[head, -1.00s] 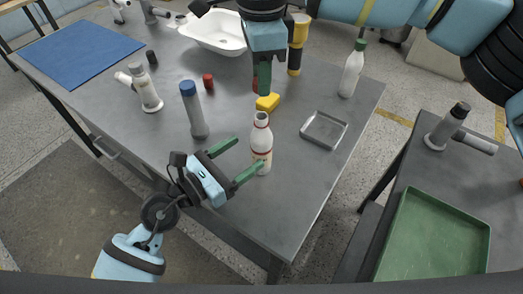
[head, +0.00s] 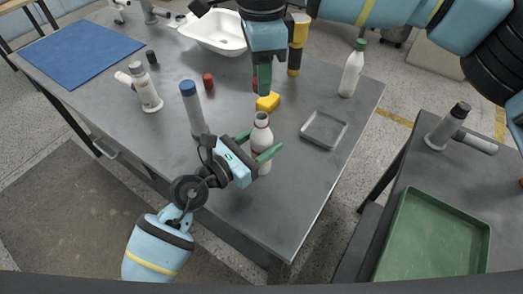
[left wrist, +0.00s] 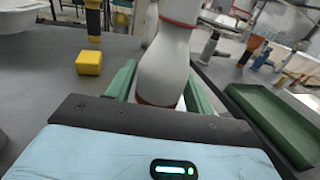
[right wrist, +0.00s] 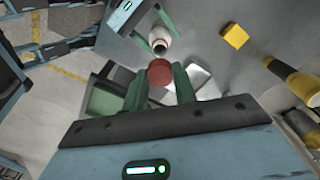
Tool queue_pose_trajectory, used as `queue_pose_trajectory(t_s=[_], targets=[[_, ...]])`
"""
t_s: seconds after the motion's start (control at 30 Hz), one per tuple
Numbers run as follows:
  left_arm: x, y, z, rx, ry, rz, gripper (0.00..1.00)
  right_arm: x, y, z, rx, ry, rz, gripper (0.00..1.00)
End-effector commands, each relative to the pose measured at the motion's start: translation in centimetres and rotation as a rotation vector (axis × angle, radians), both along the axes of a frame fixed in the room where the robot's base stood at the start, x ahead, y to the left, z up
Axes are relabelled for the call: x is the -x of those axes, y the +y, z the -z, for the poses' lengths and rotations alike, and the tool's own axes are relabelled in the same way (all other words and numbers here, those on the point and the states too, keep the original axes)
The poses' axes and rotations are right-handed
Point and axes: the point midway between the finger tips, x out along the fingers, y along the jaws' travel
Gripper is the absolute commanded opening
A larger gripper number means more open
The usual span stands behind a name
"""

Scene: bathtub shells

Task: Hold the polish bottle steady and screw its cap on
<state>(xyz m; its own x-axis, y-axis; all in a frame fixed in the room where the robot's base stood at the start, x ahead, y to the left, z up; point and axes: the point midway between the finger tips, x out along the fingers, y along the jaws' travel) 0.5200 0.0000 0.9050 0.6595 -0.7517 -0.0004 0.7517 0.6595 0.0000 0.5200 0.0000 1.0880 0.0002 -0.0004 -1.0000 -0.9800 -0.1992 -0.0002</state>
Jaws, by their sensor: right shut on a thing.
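The polish bottle (head: 262,134), white with red bands and an uncapped mouth, stands upright near the table's front. My left gripper (head: 261,144) is open, with one green finger on each side of the bottle. The left wrist view shows the bottle (left wrist: 163,66) between the fingers; I cannot tell whether they touch it. My right gripper (head: 264,82) points down above and behind the bottle. It is shut on the red cap (right wrist: 160,73), which is mostly hidden by a finger in the head view. In the right wrist view the bottle's mouth (right wrist: 160,46) shows beyond the cap, apart from it.
A yellow block (head: 267,102) lies behind the bottle and a metal tray (head: 335,140) to its right. A blue-capped grey bottle (head: 193,112) stands left, near my left gripper. A separate red cylinder (head: 208,80) and a green-capped bottle (head: 351,72) stand farther back. The front right tabletop is clear.

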Motion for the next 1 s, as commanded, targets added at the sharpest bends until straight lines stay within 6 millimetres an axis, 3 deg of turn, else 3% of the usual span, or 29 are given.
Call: queue_pose_trajectory(t_s=[0.07,0.37,0.53,0.9,1.0], targets=[[0.0,0.0,0.0,0.000,0.000,0.000,0.42,0.0,0.0,0.0,0.000,0.000,0.000,0.06],[0.0,0.0,0.0,0.000,0.000,0.000,0.03,0.0,0.0,0.0,0.000,0.000,0.000,0.06],[0.0,0.0,0.0,0.000,0.000,0.000,0.03,0.0,0.0,0.7,0.001,0.002,0.000,0.06],[0.0,0.0,0.0,0.000,0.000,0.000,0.03,0.0,0.0,4.9,0.005,0.002,0.000,0.06],[0.0,0.0,0.0,0.000,0.000,0.000,0.03,0.0,0.1,5.0,0.004,0.000,0.000,0.06]])
